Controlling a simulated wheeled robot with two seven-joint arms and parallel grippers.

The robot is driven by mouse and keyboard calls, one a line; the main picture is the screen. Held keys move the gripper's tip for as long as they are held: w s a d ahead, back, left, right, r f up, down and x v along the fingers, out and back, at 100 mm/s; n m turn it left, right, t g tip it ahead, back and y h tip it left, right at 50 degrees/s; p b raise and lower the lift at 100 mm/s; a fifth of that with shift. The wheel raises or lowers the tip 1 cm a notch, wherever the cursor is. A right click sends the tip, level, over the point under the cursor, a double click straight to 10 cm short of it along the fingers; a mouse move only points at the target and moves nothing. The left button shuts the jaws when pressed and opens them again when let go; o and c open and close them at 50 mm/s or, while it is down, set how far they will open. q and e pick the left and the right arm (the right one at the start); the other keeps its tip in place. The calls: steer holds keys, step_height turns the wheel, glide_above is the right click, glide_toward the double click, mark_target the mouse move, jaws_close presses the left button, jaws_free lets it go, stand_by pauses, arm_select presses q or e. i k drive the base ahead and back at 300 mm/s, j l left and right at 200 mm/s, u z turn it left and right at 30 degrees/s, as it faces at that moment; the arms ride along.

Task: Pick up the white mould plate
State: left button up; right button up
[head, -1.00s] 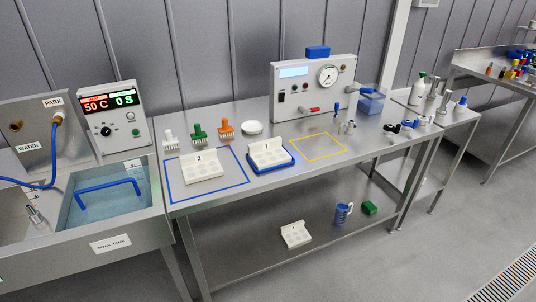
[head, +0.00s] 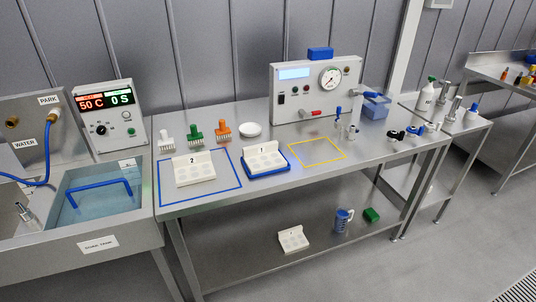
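Three white mould plates with round recesses are in the head view. One marked 2 (head: 193,170) lies inside the blue outlined square on the steel table. One marked 1 (head: 265,157) sits on a blue base (head: 265,172) to its right. A third white plate (head: 293,239) lies on the lower shelf, its mark too small to read. Neither of my grippers is in view.
White, green (head: 195,132) and orange (head: 222,132) brush-like tools and a white round dish (head: 251,129) stand behind the plates. A gauge box (head: 316,90) is at the back. The yellow outlined area (head: 317,152) is empty. A soak tank (head: 95,200) is left.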

mark_target(265, 156)
steer(key=i+l+u, duration=0.1)
steer(key=l, duration=0.35)
steer(key=i+l+u, duration=0.1)
steer(key=l, duration=0.4)
steer(key=i+l+u, duration=0.1)
steer(key=i+l, duration=0.15)
steer(key=l, duration=0.25)
steer(key=i+l+u, duration=0.15)
steer(key=l, duration=0.35)
steer(key=l+u, duration=0.1)
steer(key=l, duration=0.4)
